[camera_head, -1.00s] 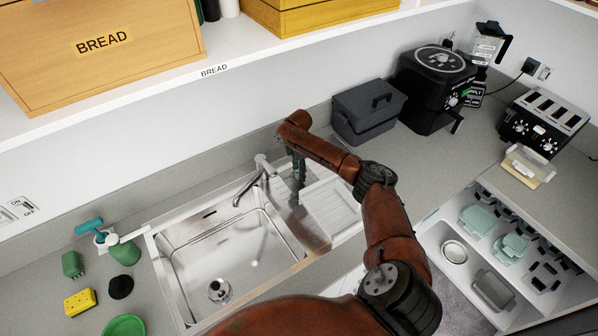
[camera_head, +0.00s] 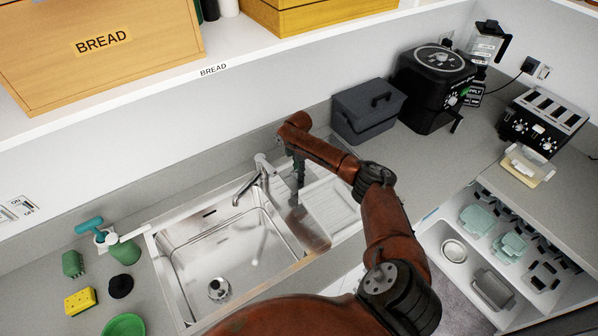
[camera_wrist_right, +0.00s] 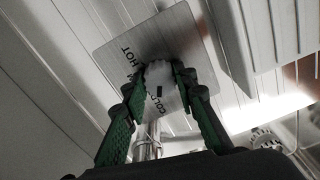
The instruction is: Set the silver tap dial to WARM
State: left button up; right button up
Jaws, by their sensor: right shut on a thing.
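The silver tap dial (camera_wrist_right: 158,74) is a pale round knob on a square metal plate (camera_wrist_right: 172,35) in the right wrist view. The plate carries HOT at its upper left and COLD below the knob; the lettering between them is partly hidden by a finger. A small dark mark shows on the knob's lower part, on the side towards COLD. My right gripper (camera_wrist_right: 160,88) has its green fingers on both sides of the knob, shut on it. In the head view the right gripper (camera_head: 297,182) points down beside the tap (camera_head: 262,175) and hides the dial. My left gripper is not in view.
The sink basin (camera_head: 225,255) lies left of the gripper, the ribbed drainboard (camera_head: 333,207) right. A grey bin (camera_head: 367,112) and black appliance (camera_head: 430,88) stand behind to the right. The shelf (camera_head: 215,70) overhangs the back. A sponge (camera_head: 80,301) lies at the left.

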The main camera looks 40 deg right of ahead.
jog(key=shift+r+m+p, duration=0.15)
jog(key=shift+m+p, duration=1.05)
jog(key=shift+p, duration=0.25)
jog(key=m+p, duration=0.2)
jog(key=shift+m, duration=0.4)
jog(key=m+p, duration=0.2)
jog(key=m, duration=0.1)
jog(key=shift+p, duration=0.35)
jog(key=shift+m+p, duration=0.75)
jog(key=shift+m, duration=0.95)
jog(key=o, duration=1.2)
jog(key=shift+c, duration=0.2)
notch_tip(320, 180, up, 12)
